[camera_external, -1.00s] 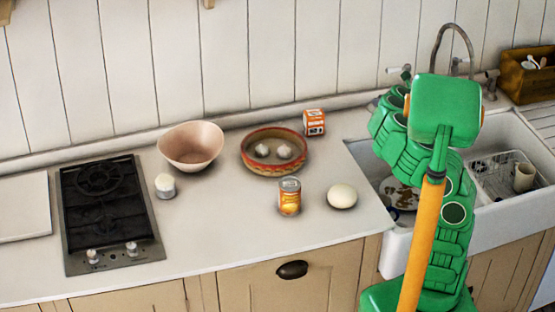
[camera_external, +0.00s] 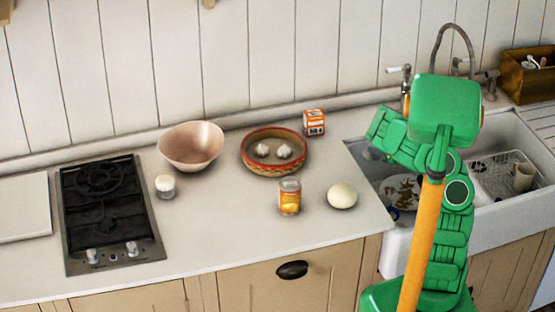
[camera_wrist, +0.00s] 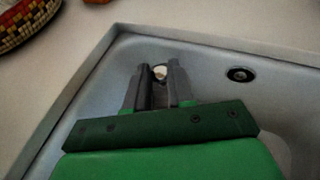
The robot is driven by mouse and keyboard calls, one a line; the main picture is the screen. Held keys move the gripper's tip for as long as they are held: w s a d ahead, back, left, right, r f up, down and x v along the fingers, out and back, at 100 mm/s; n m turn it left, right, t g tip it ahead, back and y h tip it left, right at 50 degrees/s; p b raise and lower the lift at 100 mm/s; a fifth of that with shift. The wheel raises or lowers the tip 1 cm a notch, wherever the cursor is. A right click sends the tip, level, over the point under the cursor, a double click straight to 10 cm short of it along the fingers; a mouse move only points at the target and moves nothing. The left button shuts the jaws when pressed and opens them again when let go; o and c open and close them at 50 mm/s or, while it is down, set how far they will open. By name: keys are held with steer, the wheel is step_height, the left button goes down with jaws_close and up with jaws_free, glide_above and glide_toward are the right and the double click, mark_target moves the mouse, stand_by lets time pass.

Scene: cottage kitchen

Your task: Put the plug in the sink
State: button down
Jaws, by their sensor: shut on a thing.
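The white double sink (camera_external: 512,226) is set into the counter at the right. My gripper (camera_wrist: 160,73) is shut on a small pale round thing, probably the plug (camera_wrist: 160,71), held between the fingertips. In the external view, my gripper (camera_external: 373,152) is over the left basin's back-left corner, small and partly hidden by my arm. The plug cannot be made out there.
A patterned plate (camera_external: 402,190) lies in the left basin. A dish rack (camera_external: 495,178) with a cup (camera_external: 524,177) is in the right basin. The faucet (camera_external: 453,35) rises behind my arm.

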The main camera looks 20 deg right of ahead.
steer(key=shift+f, duration=8.05)
steer(key=shift+f, duration=0.1)
steer(key=c, duration=1)
jaws_free()
steer(key=v, duration=0.9)
steer(key=shift+v, duration=0.85)
steer(key=shift+s+d+r, duration=0.35)
steer(key=shift+s, duration=0.2)
